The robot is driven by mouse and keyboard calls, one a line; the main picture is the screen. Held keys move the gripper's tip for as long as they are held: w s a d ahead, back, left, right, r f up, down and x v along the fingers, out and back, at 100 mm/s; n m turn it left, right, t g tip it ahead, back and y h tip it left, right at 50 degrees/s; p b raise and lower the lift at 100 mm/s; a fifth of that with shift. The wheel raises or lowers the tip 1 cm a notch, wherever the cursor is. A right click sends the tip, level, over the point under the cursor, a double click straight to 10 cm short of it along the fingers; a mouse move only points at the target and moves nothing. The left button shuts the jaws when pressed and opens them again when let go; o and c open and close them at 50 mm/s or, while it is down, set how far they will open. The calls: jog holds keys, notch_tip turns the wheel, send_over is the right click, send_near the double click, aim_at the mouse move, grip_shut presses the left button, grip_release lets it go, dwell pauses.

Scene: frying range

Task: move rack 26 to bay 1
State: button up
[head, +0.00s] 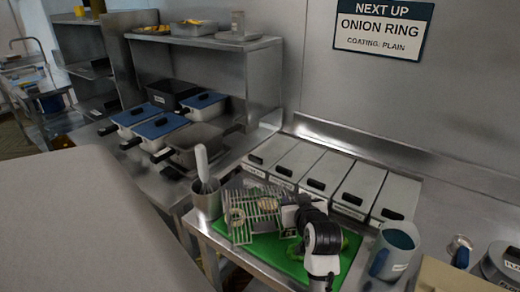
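A metal wire rack (241,221) is over the green board (285,265) at the lower middle; no number on it can be read. Something pale shows at or under its bars. My gripper (288,215) is at the right end of the rack, touching or very near it. Its fingers are too small and partly hidden, so I cannot tell whether they are shut on the rack. No bay marked 1 can be made out. Baskets with blue lids (162,126) and an open grey pan (194,137) stand on the left counter.
Several lidded bins (330,172) with unreadable labels line the wall behind the board. A metal cup with a utensil (206,190) stands left of the rack. A blue-grey jug (396,247) stands to the right. A wall sign (383,25) reads "NEXT UP ONION RING, COATING: PLAIN".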

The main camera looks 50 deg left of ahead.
jog(key=shift+a, duration=0.1)
jog(key=c, duration=0.7)
grip_shut()
jog(key=shift+r, duration=0.1)
